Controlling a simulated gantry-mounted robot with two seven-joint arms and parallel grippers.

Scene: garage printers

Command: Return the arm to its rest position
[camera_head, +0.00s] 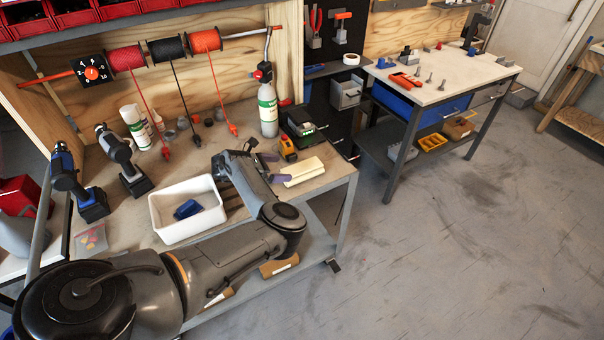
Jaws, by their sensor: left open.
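My left arm comes in from the lower left and bends back over the workbench (325,185). My left gripper (275,168) is open above the bench top, its fingers pointing right. A pale cream block (305,172) lies on the bench just right of the fingertips. Nothing shows between the fingers; whether one touches the block I cannot tell. My right arm and gripper are not in view.
A white bin (160,217) holding a blue object (187,209) stands left of my forearm. Two drills, a gas bottle (267,110) and a black device (300,124) stand around the bench. A second table (440,75) is at the upper right. The floor at right is clear.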

